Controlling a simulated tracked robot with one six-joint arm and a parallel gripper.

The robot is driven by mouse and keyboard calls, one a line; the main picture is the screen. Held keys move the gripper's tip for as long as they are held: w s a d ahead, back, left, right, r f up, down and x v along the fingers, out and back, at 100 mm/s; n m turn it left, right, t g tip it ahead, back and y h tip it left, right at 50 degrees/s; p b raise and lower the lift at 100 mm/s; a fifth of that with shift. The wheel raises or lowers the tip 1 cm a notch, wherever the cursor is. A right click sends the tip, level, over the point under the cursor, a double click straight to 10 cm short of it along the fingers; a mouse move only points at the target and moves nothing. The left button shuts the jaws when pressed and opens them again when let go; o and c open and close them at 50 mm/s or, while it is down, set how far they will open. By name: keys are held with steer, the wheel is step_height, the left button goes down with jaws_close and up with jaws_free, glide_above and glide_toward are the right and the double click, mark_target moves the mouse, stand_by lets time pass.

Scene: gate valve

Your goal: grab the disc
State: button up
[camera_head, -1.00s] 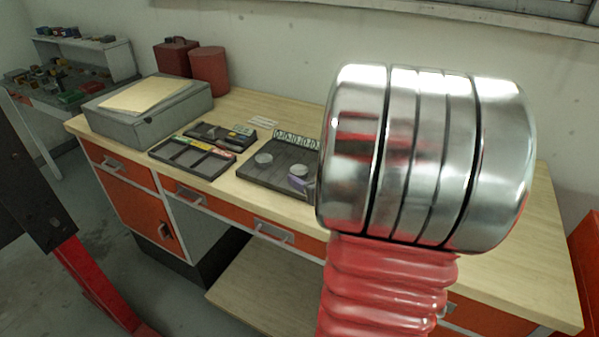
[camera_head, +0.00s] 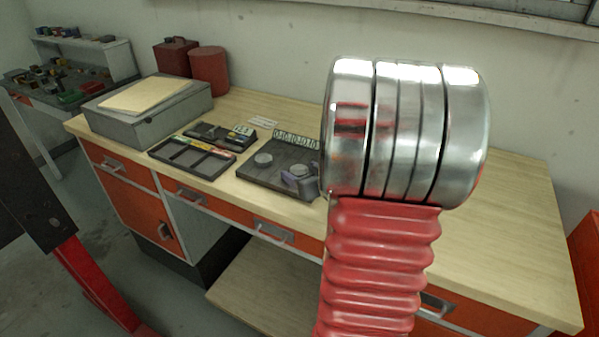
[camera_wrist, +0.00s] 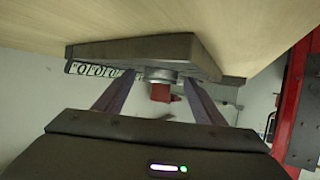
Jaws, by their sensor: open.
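Two grey round discs sit on a dark square tray (camera_head: 250,178) on the workbench. One disc (camera_head: 264,158) is on the left. The other disc (camera_head: 299,170) is on the right, beside a purple finger of my gripper (camera_head: 292,181). In the wrist view, which shows the bench upside down, the gripper (camera_wrist: 160,80) has its two purple fingers apart. A grey disc (camera_wrist: 160,74) on the tray (camera_wrist: 140,50) shows between them, and I cannot tell whether either finger touches it. My arm hides much of the gripper in the head view.
A compartment tray (camera_head: 190,158) and a grey box (camera_head: 148,105) lie to the left on the bench. Red cans (camera_head: 208,70) stand behind. The bench's right side (camera_head: 520,210) is clear.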

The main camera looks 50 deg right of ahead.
mark_target(302, 173)
steer(key=c, duration=1.4)
steer(key=shift+r, duration=0.15)
steer(key=shift+c, duration=0.2)
step_height(302, 173, up, 10)
stand_by(0.4)
